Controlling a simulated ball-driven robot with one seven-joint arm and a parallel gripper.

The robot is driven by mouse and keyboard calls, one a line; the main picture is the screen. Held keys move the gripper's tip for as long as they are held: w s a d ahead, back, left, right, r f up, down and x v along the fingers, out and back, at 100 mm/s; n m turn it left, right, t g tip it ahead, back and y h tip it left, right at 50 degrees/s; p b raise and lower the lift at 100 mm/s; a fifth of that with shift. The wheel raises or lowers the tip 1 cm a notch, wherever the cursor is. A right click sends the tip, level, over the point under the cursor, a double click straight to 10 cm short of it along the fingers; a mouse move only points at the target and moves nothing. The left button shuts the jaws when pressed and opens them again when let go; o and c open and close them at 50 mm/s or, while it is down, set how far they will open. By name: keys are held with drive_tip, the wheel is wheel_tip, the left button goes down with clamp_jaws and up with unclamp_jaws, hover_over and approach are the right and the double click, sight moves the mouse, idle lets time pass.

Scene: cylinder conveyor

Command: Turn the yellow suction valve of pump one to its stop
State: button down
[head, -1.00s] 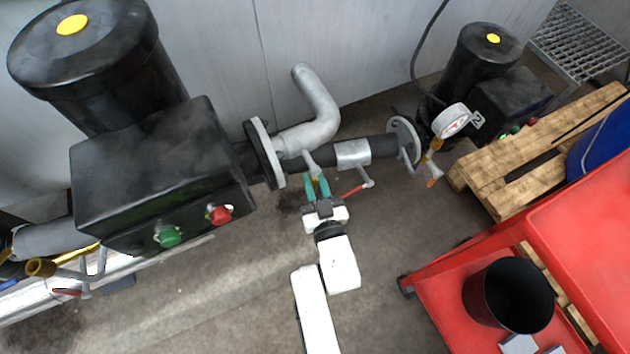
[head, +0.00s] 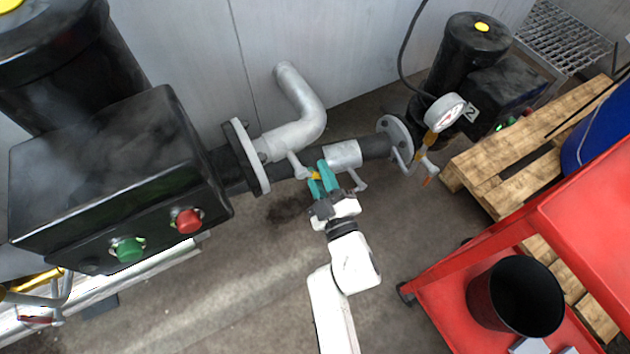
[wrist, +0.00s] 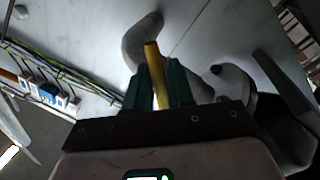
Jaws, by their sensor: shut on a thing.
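My gripper (head: 322,178) is shut on a yellow valve lever (head: 316,176) at the grey pipework between the two pumps. In the wrist view the yellow lever (wrist: 153,72) stands up between the teal fingers (wrist: 158,88). In the head view most of the lever is hidden by the fingers. The lever joins a small grey valve stem (head: 298,166) beside the dark pipe. The large black pump box (head: 115,175) on the left has a green and a red button. No number shows on it. The pump at the back right bears a 2.
A bent grey pipe (head: 302,105) rises behind the gripper. A pressure gauge (head: 445,112) and flange (head: 395,138) stand to the right. A wooden pallet (head: 500,165) and red cart (head: 440,280) with a black bucket (head: 515,295) fill the right. Floor in front is clear.

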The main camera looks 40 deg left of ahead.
drive_tip(key=n, duration=0.2)
drive_tip(key=w+r+n, duration=0.1)
drive_tip(key=shift+d+y+b, duration=0.25)
drive_tip(key=shift+y+b, duration=0.1)
drive_tip(key=shift+y, duration=0.05)
drive_tip(key=n, duration=0.1)
drive_tip(key=r+n+g, duration=0.1)
drive_tip(key=n, duration=0.1)
drive_tip(key=shift+w+d+r+n, duration=0.15)
drive_tip(key=shift+w+r+n, duration=0.05)
drive_tip(key=shift+w+n, duration=0.15)
drive_tip(key=shift+w+r+n+g+y+b, duration=0.1)
drive_tip(key=shift+r+n+g+y+b, duration=0.35)
drive_tip(key=shift+n, duration=0.8)
drive_tip(key=shift+w+r+n+g+y, duration=0.1)
drive_tip(key=shift+r+n+g+y, duration=0.15)
drive_tip(key=shift+r+n, duration=0.7)
drive_tip(key=shift+s+f+n, duration=0.1)
drive_tip(key=shift+f+n, duration=0.05)
drive_tip(key=shift+n, duration=0.3)
drive_tip(key=c, duration=1.1)
unclamp_jaws()
drive_tip(key=shift+c, duration=0.2)
drive_tip(key=shift+d, duration=0.1)
drive_tip(key=p+v, duration=0.2)
drive_tip(key=v, duration=0.8)
drive_tip(key=shift+s+d+p, duration=0.15)
drive_tip(key=shift+d+p, duration=0.1)
drive_tip(key=shift+p, duration=0.1)
drive_tip(key=shift+f, duration=0.1)
